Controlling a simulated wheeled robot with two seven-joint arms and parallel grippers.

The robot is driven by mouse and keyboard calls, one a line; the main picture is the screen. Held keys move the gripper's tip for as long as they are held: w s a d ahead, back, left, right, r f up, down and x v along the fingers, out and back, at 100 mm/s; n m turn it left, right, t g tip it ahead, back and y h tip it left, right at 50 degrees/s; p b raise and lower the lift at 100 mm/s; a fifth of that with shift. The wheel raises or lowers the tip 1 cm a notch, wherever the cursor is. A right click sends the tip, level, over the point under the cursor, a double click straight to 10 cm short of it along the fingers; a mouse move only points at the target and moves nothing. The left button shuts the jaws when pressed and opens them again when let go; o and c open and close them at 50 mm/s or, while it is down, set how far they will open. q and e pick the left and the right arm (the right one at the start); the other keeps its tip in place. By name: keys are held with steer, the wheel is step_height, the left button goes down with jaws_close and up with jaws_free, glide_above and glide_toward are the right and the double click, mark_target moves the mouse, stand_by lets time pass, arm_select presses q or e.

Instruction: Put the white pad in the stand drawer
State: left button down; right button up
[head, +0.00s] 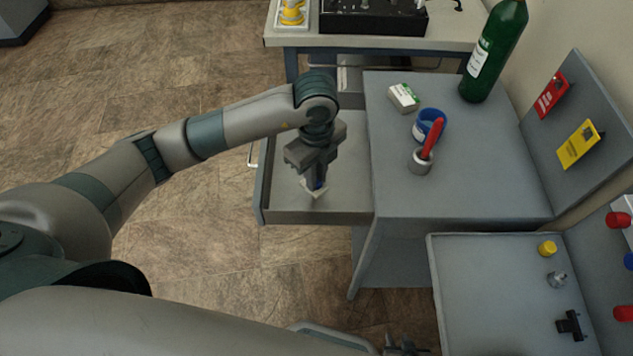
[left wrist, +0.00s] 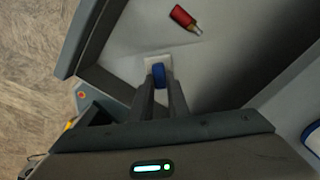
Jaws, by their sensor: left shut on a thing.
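The white pad (head: 316,194) is at the tips of my left gripper (head: 315,182), inside the outline of the open stand drawer (head: 345,203). In the left wrist view, my left gripper (left wrist: 160,92) is shut on the pad's blue grip (left wrist: 158,74), and the white part (left wrist: 152,61) shows beyond the fingertips. I cannot tell whether the pad touches the drawer floor. The drawer is pulled out to the left of the grey stand (head: 460,165). My right gripper (head: 405,347) shows only partly at the bottom edge; its jaws are unclear.
A red piece with a metal tip (left wrist: 184,18) lies in the drawer. On the stand top are a green bottle (head: 494,52), a white-green box (head: 404,97), a blue roll (head: 430,124) and a red tool in a cup (head: 421,162). A lower tray (head: 475,290) stands at right.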

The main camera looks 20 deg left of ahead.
mark_target(322, 187)
arm_select(q)
steer(key=shift+f, duration=0.15)
step_height(322, 187, down, 3)
steer(key=shift+r, duration=0.2)
steer(key=shift+f, duration=0.45)
steer(key=shift+f, duration=0.15)
steer(key=c, duration=1.9)
jaws_free()
steer(key=shift+c, duration=0.2)
steer(key=shift+o, duration=1.3)
